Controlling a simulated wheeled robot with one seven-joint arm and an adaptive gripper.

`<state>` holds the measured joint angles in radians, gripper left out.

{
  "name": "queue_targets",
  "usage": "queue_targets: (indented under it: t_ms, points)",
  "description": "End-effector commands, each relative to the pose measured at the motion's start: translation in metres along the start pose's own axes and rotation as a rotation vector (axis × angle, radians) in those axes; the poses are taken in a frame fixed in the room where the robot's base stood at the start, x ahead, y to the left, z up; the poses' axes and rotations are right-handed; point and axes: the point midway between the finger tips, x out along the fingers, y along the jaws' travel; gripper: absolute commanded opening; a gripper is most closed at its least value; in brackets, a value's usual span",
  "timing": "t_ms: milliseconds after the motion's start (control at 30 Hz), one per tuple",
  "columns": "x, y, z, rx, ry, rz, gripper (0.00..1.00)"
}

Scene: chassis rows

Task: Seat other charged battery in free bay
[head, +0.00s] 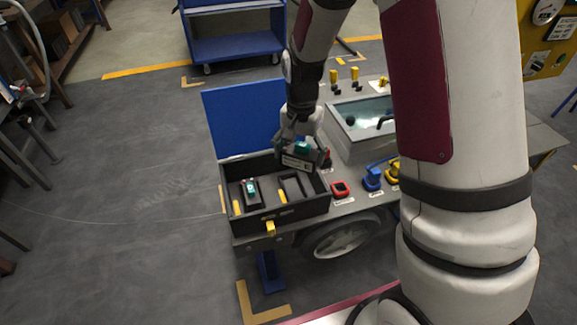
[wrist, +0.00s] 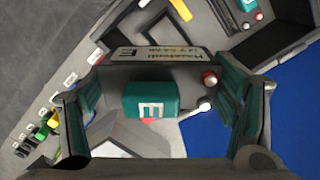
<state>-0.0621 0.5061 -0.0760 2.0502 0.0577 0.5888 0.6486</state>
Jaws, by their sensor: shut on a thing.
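My gripper (head: 297,140) is shut on a battery (head: 298,161) with a teal handle and a dark body. It holds the battery above the back right of an open black box (head: 279,216). Another teal-topped battery (head: 251,187) stands in the box's left bay. The right bay (head: 293,189) looks empty. The underside of the held battery is hidden.
The box's blue lid (head: 243,117) stands open behind it and shows in the wrist view (wrist: 292,125). Right of the box are a red connector (head: 340,189), blue and yellow plugs (head: 372,177) and a clear-lidded case (head: 365,120). A blue cart (head: 235,45) is behind.

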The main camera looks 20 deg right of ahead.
Motion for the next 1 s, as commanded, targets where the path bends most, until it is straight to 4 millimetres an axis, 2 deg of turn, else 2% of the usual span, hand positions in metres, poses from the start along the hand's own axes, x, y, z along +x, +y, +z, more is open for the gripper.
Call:
queue_targets:
  t_ms: [33, 100, 400, 600, 833, 1000]
  points:
    - [0.015, -0.006, -0.008, 0.097, 0.003, -0.001, 0.29]
    - [0.026, -0.011, -0.012, 0.242, 0.002, -0.002, 0.29]
    - [0.057, -0.021, -0.024, 0.732, -0.001, -0.004, 0.29]
    - [0.063, -0.024, -0.026, 0.859, -0.003, -0.006, 0.29]
    - [0.070, -0.024, -0.026, 0.872, -0.003, -0.005, 0.29]
    - [0.083, -0.024, -0.026, 0.872, -0.003, -0.005, 0.29]
